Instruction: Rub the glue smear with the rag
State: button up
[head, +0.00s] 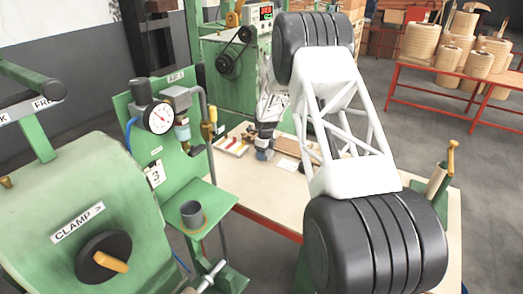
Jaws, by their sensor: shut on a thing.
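My gripper (264,146) is small in the head view, pointing down over the pale bench top (262,190), beyond the green gauge panel. It is shut on a small blue-grey bunched thing, which looks like the rag (263,155), at or just above the bench surface. Whether the rag touches the bench is too small to tell. I cannot make out the glue smear; it may be hidden under the rag or behind my arm, which covers much of the right part of the bench.
The green panel with a gauge (158,118) and a clamp machine (85,225) stand at left. A red-framed table (430,92) with coils is at back right.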

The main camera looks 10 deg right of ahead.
aim_at(272, 159)
jog(key=shift+s+d+r, duration=0.1)
jog(key=shift+s+d, duration=0.8)
jog(key=shift+d, duration=0.05)
jog(key=shift+s+d, duration=0.75)
jog(key=shift+w+a, duration=0.2)
jog(key=shift+a, duration=0.1)
jog(key=shift+w+a, duration=0.4)
jog(key=shift+w, duration=0.05)
jog(key=shift+w+a+r, duration=0.1)
jog(key=shift+w+a, duration=0.1)
jog(key=shift+w, duration=0.05)
jog(key=shift+w+a+f, duration=0.2)
jog(key=shift+w+a, duration=0.3)
jog(key=shift+a, duration=0.1)
jog(key=shift+w+a+r, duration=0.1)
jog(key=shift+w+a, duration=0.15)
jog(key=shift+w, duration=0.05)
jog(key=shift+w+a, duration=0.8)
jog(key=shift+r, duration=4)
jog(key=shift+s, duration=0.15)
jog(key=s+a+f, duration=0.1)
jog(key=s, duration=0.6)
jog(key=s+a+f, duration=0.1)
jog(key=s+a, duration=0.1)
jog(key=s, duration=0.6)
jog(key=s+a+f, duration=0.1)
jog(key=s, duration=0.6)
jog(key=shift+s+a, duration=0.25)
jog(key=shift+a, duration=0.1)
